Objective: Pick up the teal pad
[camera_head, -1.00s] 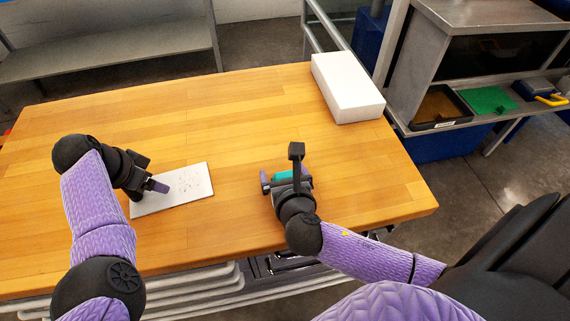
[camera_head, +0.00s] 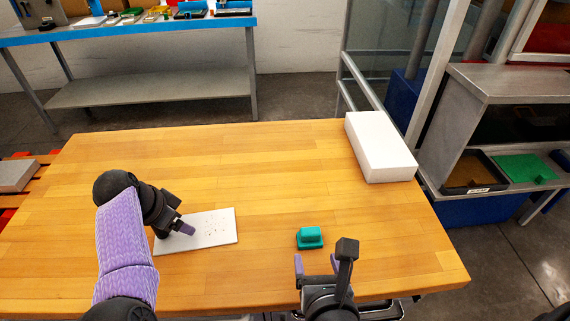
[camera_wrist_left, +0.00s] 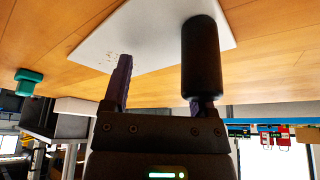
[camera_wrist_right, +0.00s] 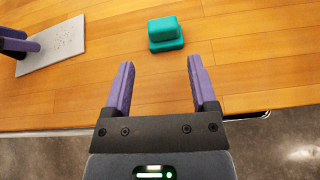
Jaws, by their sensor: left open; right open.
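The teal pad (camera_head: 310,237) is a small block with a raised grip on a wider base. It sits upright on the wooden table, right of the white speckled plate. It also shows in the right wrist view (camera_wrist_right: 165,34), beyond the fingertips, and in the left wrist view (camera_wrist_left: 28,82) at the left. My right gripper (camera_head: 318,264) is open and empty, on the near side of the pad and apart from it. My left gripper (camera_head: 185,226) is open over the white plate (camera_head: 222,229); whether it touches the plate I cannot tell.
A white block (camera_head: 380,147) lies at the table's back right corner. The wooden table (camera_head: 250,165) is clear behind the pad and plate. A metal shelf with a green mat (camera_head: 522,168) stands to the right. A blue-edged bench (camera_head: 200,27) with several items stands behind.

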